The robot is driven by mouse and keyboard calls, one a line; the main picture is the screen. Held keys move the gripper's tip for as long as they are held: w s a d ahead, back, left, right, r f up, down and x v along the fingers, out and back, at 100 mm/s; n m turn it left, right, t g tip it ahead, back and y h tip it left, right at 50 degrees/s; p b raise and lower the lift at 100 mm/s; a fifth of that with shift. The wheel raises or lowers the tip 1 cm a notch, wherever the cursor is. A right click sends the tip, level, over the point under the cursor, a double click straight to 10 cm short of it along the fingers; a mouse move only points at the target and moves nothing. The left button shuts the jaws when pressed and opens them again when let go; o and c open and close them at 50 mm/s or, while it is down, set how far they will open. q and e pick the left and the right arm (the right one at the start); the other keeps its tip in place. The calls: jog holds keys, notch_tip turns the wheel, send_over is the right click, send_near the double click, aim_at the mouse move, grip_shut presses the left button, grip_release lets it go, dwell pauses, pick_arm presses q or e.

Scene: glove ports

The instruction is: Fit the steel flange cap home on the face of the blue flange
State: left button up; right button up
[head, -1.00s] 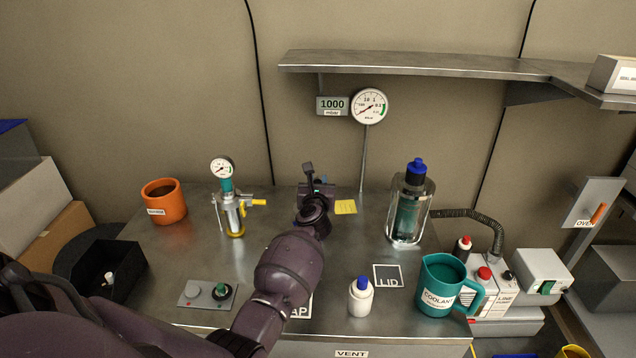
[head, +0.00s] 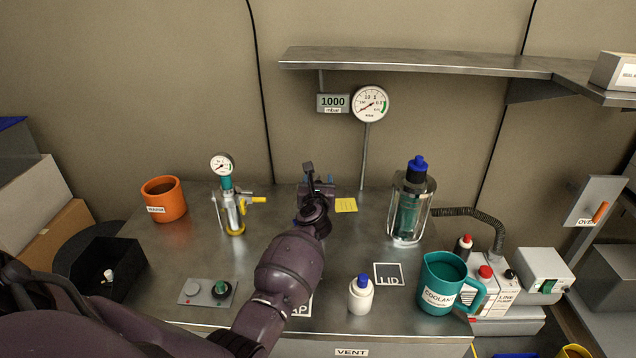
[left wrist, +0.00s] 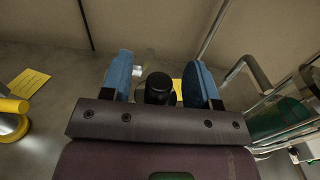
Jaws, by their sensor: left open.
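My left gripper (head: 314,205) is over the back middle of the bench in the head view, partly hidden by its own arm. In the left wrist view its two blue fingers (left wrist: 160,82) are apart. A round black knob-like part (left wrist: 158,86) shows between them, with a gap to the finger on its right. I cannot tell what this part belongs to, or whether the fingers touch it. Neither the steel flange cap nor the face of the blue flange can be made out; my gripper and forearm cover that area. My right gripper is not in view.
A steel gauge fitting with a yellow lever (head: 232,212) stands left of my gripper. A glass vessel (head: 410,210) stands right. In front are a white bottle (head: 361,295), a teal coolant jug (head: 445,283) and a button panel (head: 207,293). The LID square (head: 388,274) is bare.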

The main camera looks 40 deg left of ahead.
pick_arm(q)
jog(key=p+v, duration=0.2)
jog(key=v, duration=0.8)
jog(key=shift+s+d+f, duration=0.15)
jog(key=shift+s+d, duration=0.05)
jog(key=shift+s, duration=0.05)
jog(key=shift+s+d, duration=0.1)
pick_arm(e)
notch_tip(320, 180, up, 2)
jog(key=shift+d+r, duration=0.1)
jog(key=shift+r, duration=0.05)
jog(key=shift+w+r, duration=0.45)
